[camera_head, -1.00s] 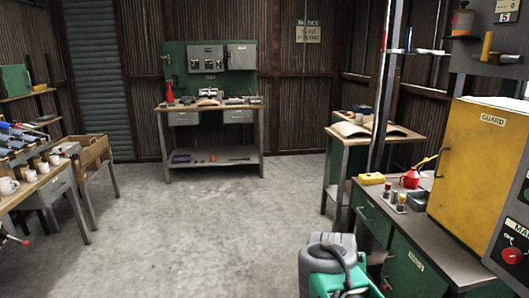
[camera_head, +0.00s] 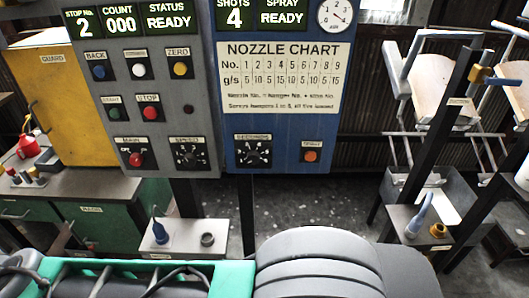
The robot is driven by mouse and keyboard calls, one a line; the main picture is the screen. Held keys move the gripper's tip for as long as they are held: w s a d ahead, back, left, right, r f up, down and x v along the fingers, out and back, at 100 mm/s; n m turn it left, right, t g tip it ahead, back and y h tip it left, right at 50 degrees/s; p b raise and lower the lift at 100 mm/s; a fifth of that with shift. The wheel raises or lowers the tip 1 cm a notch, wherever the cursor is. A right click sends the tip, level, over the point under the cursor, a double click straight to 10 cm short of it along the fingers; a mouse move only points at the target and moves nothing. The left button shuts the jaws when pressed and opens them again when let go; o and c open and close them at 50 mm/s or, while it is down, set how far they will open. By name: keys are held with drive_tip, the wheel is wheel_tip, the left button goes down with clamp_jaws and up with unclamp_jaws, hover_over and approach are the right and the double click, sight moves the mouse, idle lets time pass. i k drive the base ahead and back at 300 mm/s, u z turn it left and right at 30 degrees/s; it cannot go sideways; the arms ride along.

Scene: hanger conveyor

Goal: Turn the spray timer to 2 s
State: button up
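The spray timer is the black dial marked SECONDS (camera_head: 253,152) at the lower left of the blue spray panel (camera_head: 290,135). It has a dark knob with a pale pointer mark; its exact setting is too small to read. An orange button labelled SPRAY (camera_head: 310,156) sits to its right. The panel's displays (camera_head: 262,14) read SHOTS 4 and SPRAY READY. My arm's grey and green links fill the bottom of the picture, below and apart from the panel. My gripper is not in view.
A grey control panel (camera_head: 140,110) adjoins on the left, with a similar SPEED dial (camera_head: 190,153) and several buttons. A small stand (camera_head: 184,238) with a blue nozzle is below. Posts and hanging chair parts (camera_head: 440,75) stand right.

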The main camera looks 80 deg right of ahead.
sight(253, 156)
drive_tip(key=z, duration=3.65)
drive_tip(key=k, duration=1.15)
drive_tip(key=u, duration=1.35)
drive_tip(key=i, duration=0.5)
drive_tip(key=u, duration=0.05)
